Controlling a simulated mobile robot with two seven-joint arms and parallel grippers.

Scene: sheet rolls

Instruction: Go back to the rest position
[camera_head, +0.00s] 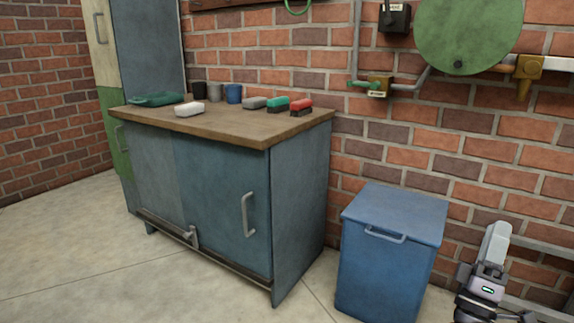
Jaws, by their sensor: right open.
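My right arm comes in at the lower right corner, in front of the brick wall. My right gripper (483,300) is at the bottom edge of the picture, to the right of the blue bin, with open floor and wall around it. It is open, and nothing shows between its fingers. Its lower part is partly cut off by the frame. My left gripper is not in view.
A blue lidded bin (388,265) stands left of my right gripper. A cabinet with a wooden top (255,131) carries a white block (190,109), cups, brushes and a green tray (157,99). The floor (215,300) in front is clear.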

